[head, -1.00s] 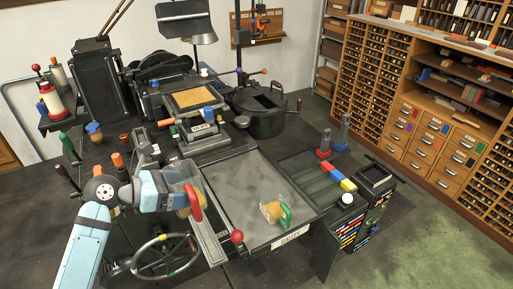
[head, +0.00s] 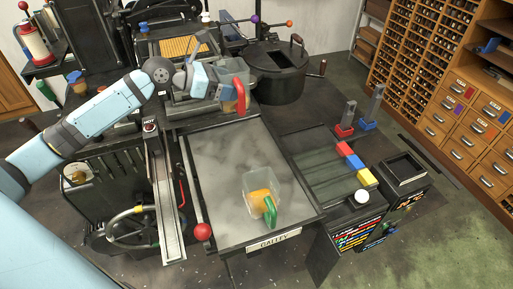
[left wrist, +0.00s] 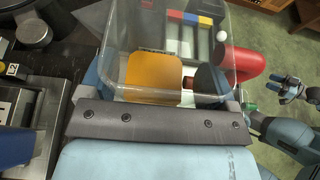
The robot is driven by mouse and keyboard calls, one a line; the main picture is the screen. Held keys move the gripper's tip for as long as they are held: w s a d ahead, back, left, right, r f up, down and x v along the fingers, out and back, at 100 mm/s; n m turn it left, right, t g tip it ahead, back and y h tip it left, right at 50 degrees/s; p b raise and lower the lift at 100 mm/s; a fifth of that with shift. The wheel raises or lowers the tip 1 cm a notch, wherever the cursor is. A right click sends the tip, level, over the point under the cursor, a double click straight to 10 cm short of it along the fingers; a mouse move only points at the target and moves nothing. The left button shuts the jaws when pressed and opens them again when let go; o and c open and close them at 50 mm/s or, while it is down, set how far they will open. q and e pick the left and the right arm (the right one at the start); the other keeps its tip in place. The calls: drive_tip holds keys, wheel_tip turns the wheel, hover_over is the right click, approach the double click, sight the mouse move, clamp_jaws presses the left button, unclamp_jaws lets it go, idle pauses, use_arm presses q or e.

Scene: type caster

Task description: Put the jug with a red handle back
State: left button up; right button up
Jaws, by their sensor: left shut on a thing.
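My left gripper (head: 212,82) is shut on the jug with a red handle (head: 228,84), a clear jug with amber contents. It holds the jug behind the far edge of the grey slab, left of the black pot; whether the jug touches anything below is unclear. In the left wrist view the clear jug (left wrist: 150,74) fills the upper middle, its red handle (left wrist: 245,62) pointing right. A similar jug with a green handle (head: 262,193) stands on the grey slab (head: 215,165). My right gripper (left wrist: 291,88) shows small at the right of the left wrist view, fingers apart and empty.
A lidded black pot (head: 275,72) stands right of the held jug. A yellow-topped tray (head: 175,44) lies behind it. A red ball knob (head: 202,231) sticks up at the slab's front left. Red, blue and yellow blocks (head: 355,163) lie at the right. Most of the slab is clear.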

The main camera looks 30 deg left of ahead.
use_arm(q)
drive_tip(key=shift+w+f, duration=0.1)
drive_tip(key=shift+f, duration=0.4)
wheel_tip(320, 180, down, 18)
drive_tip(key=b, duration=0.3)
drive_tip(key=shift+f, duration=0.35)
drive_tip(key=shift+f, duration=0.1)
drive_tip(key=o, duration=0.9)
drive_tip(key=shift+o, duration=0.2)
drive_tip(key=v, duration=1.2)
